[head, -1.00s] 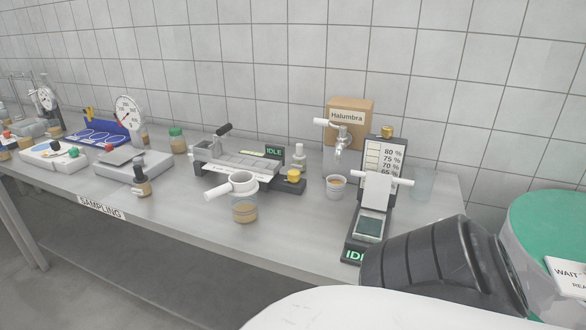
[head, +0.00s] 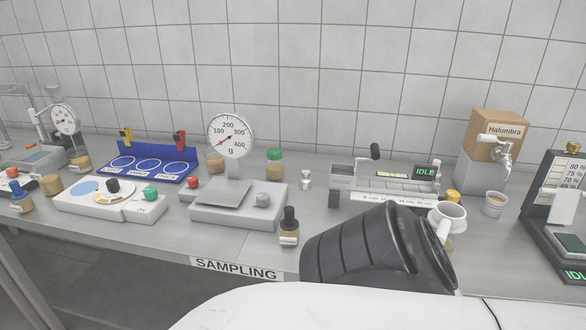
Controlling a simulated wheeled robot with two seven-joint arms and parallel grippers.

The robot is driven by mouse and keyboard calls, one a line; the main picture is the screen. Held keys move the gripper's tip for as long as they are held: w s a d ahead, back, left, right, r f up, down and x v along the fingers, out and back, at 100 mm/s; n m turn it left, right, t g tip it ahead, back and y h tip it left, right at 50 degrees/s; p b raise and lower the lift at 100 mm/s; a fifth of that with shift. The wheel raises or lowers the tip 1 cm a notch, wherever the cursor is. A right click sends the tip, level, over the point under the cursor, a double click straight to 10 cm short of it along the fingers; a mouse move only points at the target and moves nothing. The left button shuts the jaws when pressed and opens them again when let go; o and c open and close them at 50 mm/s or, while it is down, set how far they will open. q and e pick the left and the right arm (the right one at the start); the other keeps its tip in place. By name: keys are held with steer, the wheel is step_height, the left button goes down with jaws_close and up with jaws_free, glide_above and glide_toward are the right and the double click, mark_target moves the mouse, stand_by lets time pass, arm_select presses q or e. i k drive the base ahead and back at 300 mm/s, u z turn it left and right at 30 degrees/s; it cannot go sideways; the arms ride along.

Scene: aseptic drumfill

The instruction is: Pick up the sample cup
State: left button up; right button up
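Several small cups and jars stand on the bench, and I cannot tell for sure which is the sample cup. A small pale cup with brownish contents (head: 494,205) stands upright below the tap at the right. A white cup-like piece with a handle (head: 449,215) is left of it, partly hidden behind a black part of my arm. A little tan shows below this piece, mostly covered by the arm. Neither gripper's fingers show in the head view.
The Halumbra box (head: 497,133) and a black tester (head: 557,205) are at the right.

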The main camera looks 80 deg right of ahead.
mark_target(494, 203)
steer(key=i, duration=0.15)
steer(key=z, duration=1.3)
